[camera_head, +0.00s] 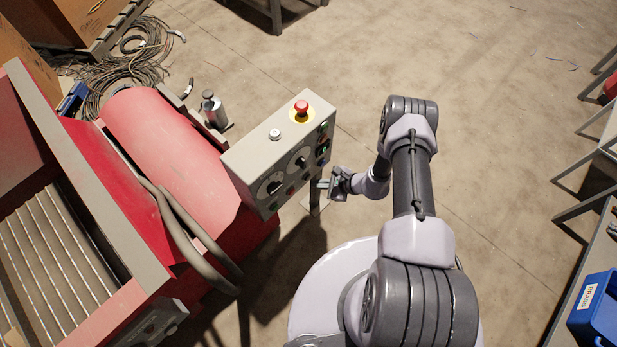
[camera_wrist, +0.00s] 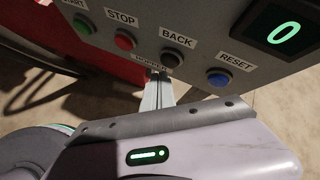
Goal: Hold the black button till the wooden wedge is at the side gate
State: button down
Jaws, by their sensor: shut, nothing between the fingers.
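In the wrist view, the black button (camera_wrist: 173,58) sits under the word BACK on a grey control panel (camera_wrist: 200,25). My gripper (camera_wrist: 158,78) is shut and empty, with its fingertips at the panel's lower edge, just below and left of the black button. I cannot tell whether they touch the panel; the button itself is in plain sight. In the head view, my gripper (camera_head: 324,184) is beside the lower right of the control box (camera_head: 250,160). I see no wooden wedge and cannot make out a side gate.
A red button (camera_wrist: 125,40) marked STOP, a green button (camera_wrist: 84,24) and a blue button (camera_wrist: 219,78) marked RESET flank the black one. The display (camera_wrist: 283,33) reads 0. A red emergency knob (camera_head: 302,107) tops the box. The red machine (camera_head: 170,140) stands left; open floor lies behind.

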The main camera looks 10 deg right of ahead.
jog(key=shift+s+d+p, duration=0.25)
jog(key=shift+s+d, duration=0.5)
jog(key=shift+s, duration=0.3)
jog(key=shift+s+d+p, duration=0.25)
jog(key=shift+s+d, duration=0.45)
jog(key=shift+s, duration=0.3)
